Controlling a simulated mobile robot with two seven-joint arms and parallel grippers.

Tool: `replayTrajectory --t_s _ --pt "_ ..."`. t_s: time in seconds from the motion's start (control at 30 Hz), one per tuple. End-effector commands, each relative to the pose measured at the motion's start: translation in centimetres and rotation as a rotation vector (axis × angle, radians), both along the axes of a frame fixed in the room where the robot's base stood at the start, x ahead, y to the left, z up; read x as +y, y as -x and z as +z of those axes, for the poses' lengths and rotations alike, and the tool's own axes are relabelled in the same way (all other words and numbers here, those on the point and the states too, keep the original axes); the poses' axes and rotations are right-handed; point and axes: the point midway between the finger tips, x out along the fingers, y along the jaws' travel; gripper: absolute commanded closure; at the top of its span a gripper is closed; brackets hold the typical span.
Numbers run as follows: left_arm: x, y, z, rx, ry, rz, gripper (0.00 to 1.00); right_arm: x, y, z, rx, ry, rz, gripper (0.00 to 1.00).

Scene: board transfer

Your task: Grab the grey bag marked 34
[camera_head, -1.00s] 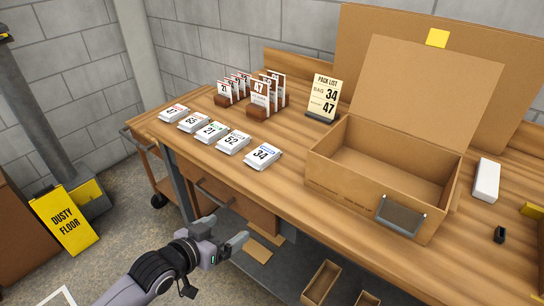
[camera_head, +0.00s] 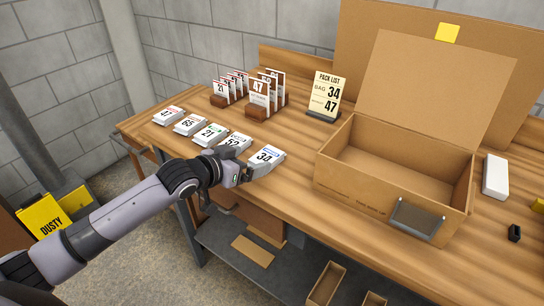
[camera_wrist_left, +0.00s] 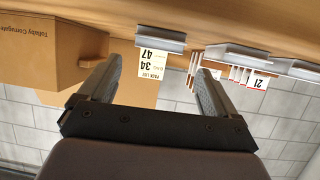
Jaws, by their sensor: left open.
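The grey bag marked 34 (camera_head: 266,158) lies flat near the table's front edge, at the right end of a row of bags. Its edge shows in the left wrist view (camera_wrist_left: 162,38), ahead of and between my fingers. My left gripper (camera_head: 250,171) is open at the bag's near side and partly covers its front; in the left wrist view the gap between the fingers (camera_wrist_left: 156,75) is empty. I cannot tell whether a finger touches the bag. The pack list sign (camera_head: 326,95) reads bag 34 and 47. My right gripper is not in view.
The bag marked 52 (camera_head: 235,141) is close beside my left gripper, with bags 21 (camera_head: 210,133), 65 (camera_head: 190,124) and 47 (camera_head: 168,116) further left. An open cardboard box (camera_head: 350,190) stands to the right. Card holders (camera_head: 257,112) stand behind the bags.

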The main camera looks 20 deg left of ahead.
Motion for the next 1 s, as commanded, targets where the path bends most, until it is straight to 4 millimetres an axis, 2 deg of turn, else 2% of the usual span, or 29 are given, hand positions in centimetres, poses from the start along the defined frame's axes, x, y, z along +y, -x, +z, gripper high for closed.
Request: replayTrajectory --t_s 0.27,0.6,1.0 --pt "-0.8 -1.6 -0.8 -0.001 0.001 -0.001 0.08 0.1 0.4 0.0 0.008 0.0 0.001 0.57" --pt "-2.4 -4.5 -2.5 -0.001 0.0 0.0 0.08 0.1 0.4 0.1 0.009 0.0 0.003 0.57" --pt "-2.6 -5.2 -2.8 -0.003 -0.001 -0.001 0.08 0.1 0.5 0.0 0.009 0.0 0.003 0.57"
